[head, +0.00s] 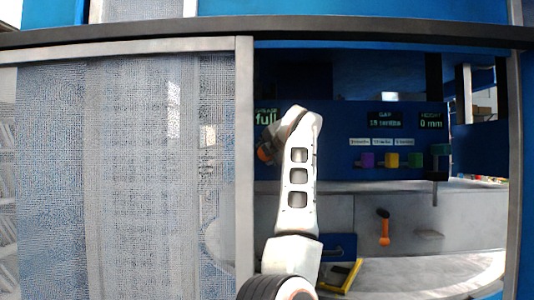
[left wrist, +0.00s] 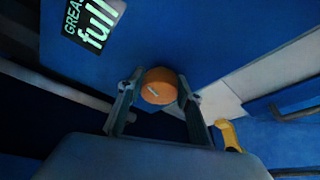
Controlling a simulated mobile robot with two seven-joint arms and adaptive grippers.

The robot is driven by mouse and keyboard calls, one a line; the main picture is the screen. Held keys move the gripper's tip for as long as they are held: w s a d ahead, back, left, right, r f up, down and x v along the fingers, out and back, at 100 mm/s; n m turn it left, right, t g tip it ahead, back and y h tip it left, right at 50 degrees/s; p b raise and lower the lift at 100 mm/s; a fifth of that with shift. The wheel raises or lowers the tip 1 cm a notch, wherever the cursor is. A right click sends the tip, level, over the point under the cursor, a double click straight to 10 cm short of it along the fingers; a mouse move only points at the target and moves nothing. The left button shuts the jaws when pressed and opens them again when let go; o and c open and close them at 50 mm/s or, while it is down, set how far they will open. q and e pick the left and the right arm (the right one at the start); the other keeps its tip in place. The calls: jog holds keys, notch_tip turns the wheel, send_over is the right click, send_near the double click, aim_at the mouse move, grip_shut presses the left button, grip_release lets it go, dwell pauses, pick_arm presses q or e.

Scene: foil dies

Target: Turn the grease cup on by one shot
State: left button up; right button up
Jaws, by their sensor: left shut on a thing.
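The grease cup shows as a round orange cap (left wrist: 158,88) with a short pale mark on its face, on a blue panel in the left wrist view. In the head view only a bit of its orange (head: 263,153) shows beside my arm. My left gripper (left wrist: 157,84) is shut on the cap, one finger on each side. In the head view my white arm hides most of that gripper (head: 270,144). A grease display (head: 266,118) reading "full" is above the cup, and it also shows in the left wrist view (left wrist: 93,20). My right gripper is in neither view.
A mesh guard panel (head: 140,150) closes the left side; its post (head: 244,160) stands close to my arm. Right of my arm are gap (head: 385,119) and height (head: 431,121) displays, purple (head: 367,160), yellow and green blocks, and an orange-handled tool (head: 384,230). A yellow-edged item (head: 348,275) lies low.

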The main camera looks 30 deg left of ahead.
pick_arm(q)
jog(key=shift+m+y, duration=0.5)
jog(key=shift+m, duration=0.6)
jog(key=o, duration=1.1)
